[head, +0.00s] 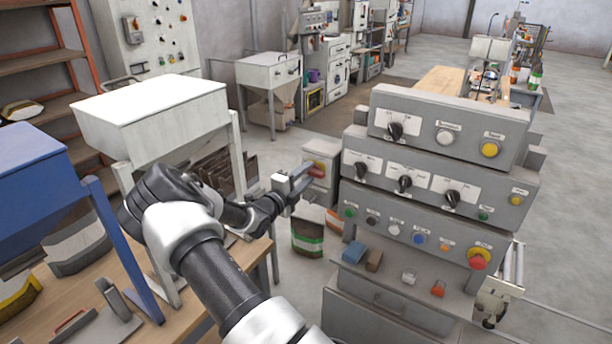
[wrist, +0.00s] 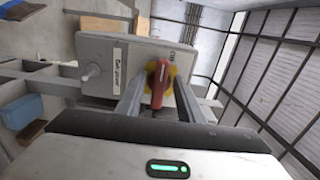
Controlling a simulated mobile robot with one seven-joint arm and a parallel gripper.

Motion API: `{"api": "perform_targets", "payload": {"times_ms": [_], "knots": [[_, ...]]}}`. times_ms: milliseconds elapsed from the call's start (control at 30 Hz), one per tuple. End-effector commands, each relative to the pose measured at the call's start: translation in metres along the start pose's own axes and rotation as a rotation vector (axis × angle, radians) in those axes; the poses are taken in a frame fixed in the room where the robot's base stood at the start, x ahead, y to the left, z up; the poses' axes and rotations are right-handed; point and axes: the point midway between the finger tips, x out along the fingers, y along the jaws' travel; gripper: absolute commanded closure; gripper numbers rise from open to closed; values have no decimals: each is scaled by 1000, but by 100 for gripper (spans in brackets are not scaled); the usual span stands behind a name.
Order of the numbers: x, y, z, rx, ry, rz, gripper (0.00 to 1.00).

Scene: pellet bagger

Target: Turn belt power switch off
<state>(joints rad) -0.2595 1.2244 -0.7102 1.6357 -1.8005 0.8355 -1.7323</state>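The belt power switch is a red rotary handle (wrist: 160,82) on a yellow round plate, fixed to a grey box (wrist: 105,50) with a label that appears to read "Belt power". In the wrist view the handle points nearly up and down. Small lettering above it is too small to read. In the head view the red handle (head: 316,171) and its grey box (head: 321,190) stand left of the large panel. My gripper (head: 302,180) is close in front of the switch. Its fingers (wrist: 161,92) are open, one on each side of the handle; contact cannot be told.
A large grey control console (head: 400,215) with knobs and buttons stands just right of the switch box. A white hopper table (head: 150,105) and a wooden bench (head: 215,285) are on the left. A green and white bag (head: 307,238) stands on the floor below my gripper.

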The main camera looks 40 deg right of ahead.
Motion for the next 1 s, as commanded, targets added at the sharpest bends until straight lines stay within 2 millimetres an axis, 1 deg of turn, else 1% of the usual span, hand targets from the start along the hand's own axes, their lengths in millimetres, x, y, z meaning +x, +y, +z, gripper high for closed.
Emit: {"api": "perform_targets", "payload": {"times_ms": [67,167,267,600,700,833,1000], "knots": [[-3,0,1,0,-1,0,66],[-14,1,1,1,-2,1,66],[-33,1,1,1,-3,1,66],[-116,1,1,0,-4,2,66],[-138,1,1,0,-3,2,66],[-158,0,1,1,-2,0,66],[-172,0,0,0,-1,0,66]]}}
